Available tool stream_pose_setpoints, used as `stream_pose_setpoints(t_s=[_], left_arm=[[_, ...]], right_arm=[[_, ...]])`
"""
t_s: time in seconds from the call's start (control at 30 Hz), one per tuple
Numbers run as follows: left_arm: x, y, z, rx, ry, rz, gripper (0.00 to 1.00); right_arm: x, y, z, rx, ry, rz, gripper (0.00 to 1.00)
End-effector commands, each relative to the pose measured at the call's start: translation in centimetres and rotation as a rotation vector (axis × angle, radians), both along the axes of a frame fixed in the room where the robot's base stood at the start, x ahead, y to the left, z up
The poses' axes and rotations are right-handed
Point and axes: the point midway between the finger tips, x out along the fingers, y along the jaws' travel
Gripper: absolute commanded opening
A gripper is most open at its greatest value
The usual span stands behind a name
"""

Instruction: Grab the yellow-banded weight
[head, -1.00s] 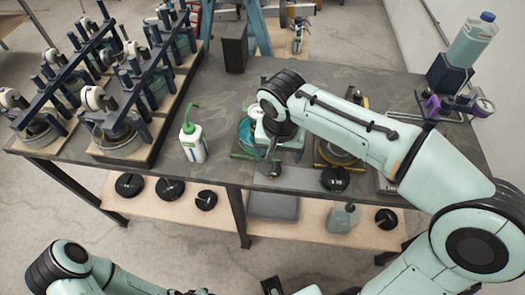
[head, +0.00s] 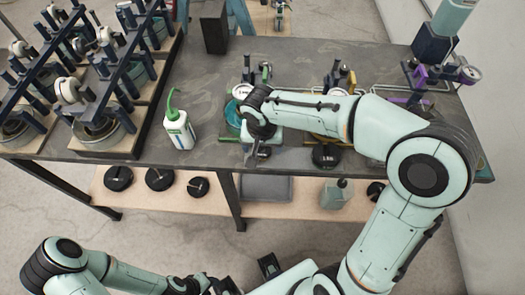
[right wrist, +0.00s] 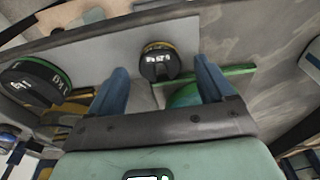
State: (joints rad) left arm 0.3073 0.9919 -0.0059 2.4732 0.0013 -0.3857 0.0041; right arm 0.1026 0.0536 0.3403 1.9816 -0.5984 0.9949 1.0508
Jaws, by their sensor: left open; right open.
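The yellow-banded weight (right wrist: 160,64) is a small black slotted disc with a yellow rim and a pale label. In the right wrist view it lies on a grey surface, ahead of and between the fingers of my right gripper (right wrist: 161,84), which are open and apart from it. In the head view my right gripper (head: 257,156) is low over the table's front part, and I cannot make out this weight there. A larger black weight with a green band (right wrist: 36,85) lies to the left in the wrist view. My left gripper (head: 269,266) is low in the head view, away from the table.
A green-capped bottle (head: 180,127) stands left of my right gripper. Racks with dials (head: 95,75) fill the table's left side. Another black weight (head: 326,155) lies near the front edge, under my right forearm. Several black weights (head: 159,179) lie on the lower shelf.

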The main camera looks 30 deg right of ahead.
Motion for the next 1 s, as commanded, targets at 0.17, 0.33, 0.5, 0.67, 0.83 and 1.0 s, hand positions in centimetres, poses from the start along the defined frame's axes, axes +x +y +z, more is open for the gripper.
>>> stream_pose_setpoints(t_s=[0.17,0.33,0.5,0.67,0.83,1.0], left_arm=[[-0.05,0.0,-0.13,0.0,0.0,0.0,0.43],[-0.05,0.0,-0.12,0.0,0.0,0.0,0.43],[-0.05,0.0,-0.12,0.0,0.0,0.0,0.43],[-0.05,0.0,-0.12,0.0,0.0,0.0,0.43],[-0.05,0.0,-0.11,0.0,0.0,0.0,0.43],[0.0,0.0,-0.01,0.0,0.0,0.0,0.43]], right_arm=[[0.16,-0.14,-1.66,0.0,0.001,0.0,0.82],[0.19,-0.16,-1.7,-0.001,-0.001,0.0,0.82],[0.19,-0.15,-1.68,0.0,0.0,0.0,0.46],[0.23,-0.14,-1.63,0.0,-0.002,0.0,0.12],[0.23,-0.13,-1.6,0.0,-0.002,0.0,0.12],[0.29,-0.12,-0.92,0.001,-0.004,0.0,0.12]])
